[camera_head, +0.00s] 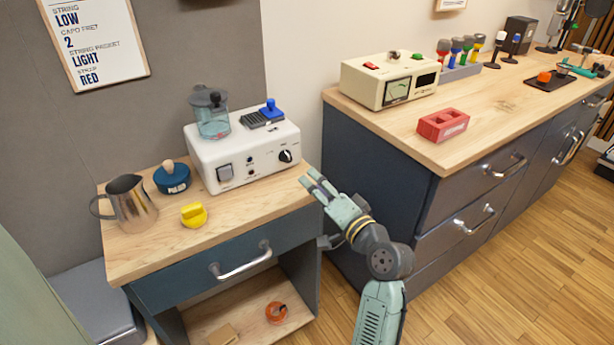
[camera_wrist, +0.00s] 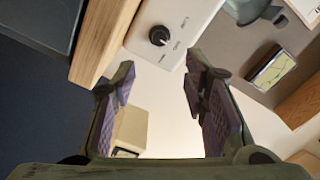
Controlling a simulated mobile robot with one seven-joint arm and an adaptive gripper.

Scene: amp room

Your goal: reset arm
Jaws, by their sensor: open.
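My gripper (camera_head: 311,183) is at the end of my pale green arm, near the right edge of the small wooden-topped cabinet (camera_head: 237,225). In the wrist view my gripper (camera_wrist: 165,95) has its two purple-padded fingers spread apart with nothing between them. The white box with a black knob (camera_head: 245,158) stands at the back of the small cabinet, just behind and left of my fingertips. Its black knob (camera_wrist: 158,36) shows beyond the fingers in the wrist view. I cannot tell whether a finger touches the cabinet edge.
A metal pitcher (camera_head: 131,204), a blue round tin (camera_head: 172,178) and a yellow piece (camera_head: 193,215) stand on the small cabinet. Wooden floor (camera_head: 490,270) is open at lower right.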

